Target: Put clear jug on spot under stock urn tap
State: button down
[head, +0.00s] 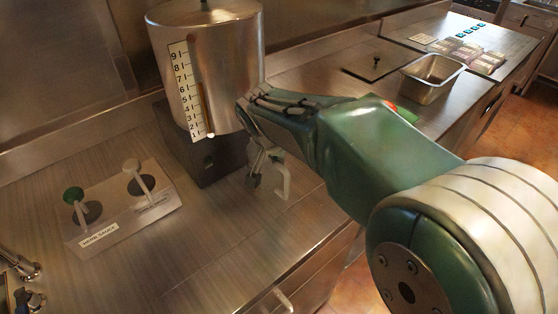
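The stock urn (228,65) is a steel cylinder with a 1-to-9 scale on its front. It stands on a dark block (207,168) at the back of the counter. My gripper (255,178) points down just in front and to the right of the block, below the urn's lower edge. A pale, C-shaped, handle-like piece (284,182) shows right beside the fingers. It may be the clear jug's handle, but no jug body can be made out. The urn's tap and the spot under it cannot be made out. Whether my fingers grip the piece is unclear.
A sink tap (20,265) is at the lower left. A steel pan (432,78) stands on the right counter. The counter's front centre is clear up to its edge.

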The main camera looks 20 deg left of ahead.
jog(key=shift+w+d+f, duration=0.15)
jog(key=shift+w+f, duration=0.05)
jog(key=shift+f, duration=0.5)
jog(key=c, duration=0.8)
grip_release()
jog(key=shift+f, duration=0.1)
